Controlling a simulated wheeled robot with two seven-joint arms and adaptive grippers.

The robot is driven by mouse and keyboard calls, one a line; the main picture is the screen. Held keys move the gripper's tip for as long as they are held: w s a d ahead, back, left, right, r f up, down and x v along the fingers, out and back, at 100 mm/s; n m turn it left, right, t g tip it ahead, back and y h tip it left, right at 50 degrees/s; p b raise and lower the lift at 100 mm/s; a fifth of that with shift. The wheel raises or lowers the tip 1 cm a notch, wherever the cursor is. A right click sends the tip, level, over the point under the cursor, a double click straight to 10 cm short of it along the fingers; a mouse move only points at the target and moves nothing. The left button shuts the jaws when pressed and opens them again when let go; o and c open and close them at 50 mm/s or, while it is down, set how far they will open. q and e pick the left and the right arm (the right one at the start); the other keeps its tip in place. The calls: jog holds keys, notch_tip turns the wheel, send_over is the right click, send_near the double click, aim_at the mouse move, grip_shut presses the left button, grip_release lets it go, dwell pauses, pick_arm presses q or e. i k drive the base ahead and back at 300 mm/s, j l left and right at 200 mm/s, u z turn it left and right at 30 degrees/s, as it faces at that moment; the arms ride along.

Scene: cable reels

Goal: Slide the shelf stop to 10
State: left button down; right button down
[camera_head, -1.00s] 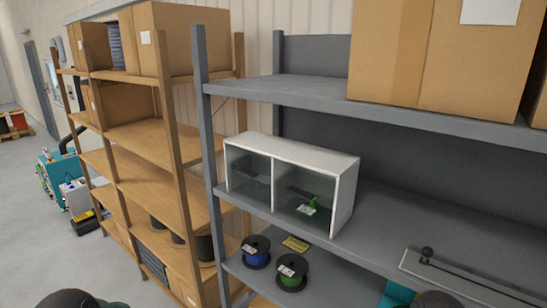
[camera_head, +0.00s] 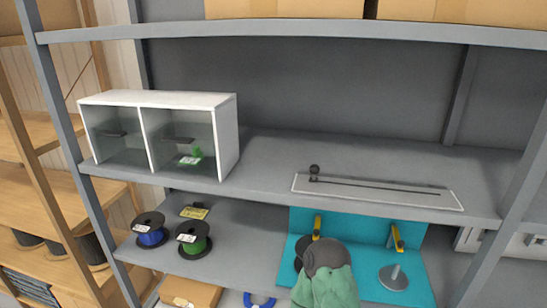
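The shelf stop appears as a dark round knob (camera_head: 314,170) at the left end of a long slot. The slot runs left to right along a pale flat plate (camera_head: 375,197), which lies near the front edge of the grey shelf. Any marks or numbers on the plate are too small to read. Nothing is touching the knob. No fingers of my left or right gripper show in the view.
A white two-part cabinet (camera_head: 233,140) stands left on the same shelf (camera_head: 275,155). Below are a blue reel (camera_head: 150,232), a green reel (camera_head: 193,240) and a teal board (camera_head: 415,280) with yellow-handled pieces. A dark rounded, green-covered form partly hides the board. The shelf behind the plate is clear.

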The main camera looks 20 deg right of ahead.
aim_at(315, 169)
jog(key=z, duration=1.65)
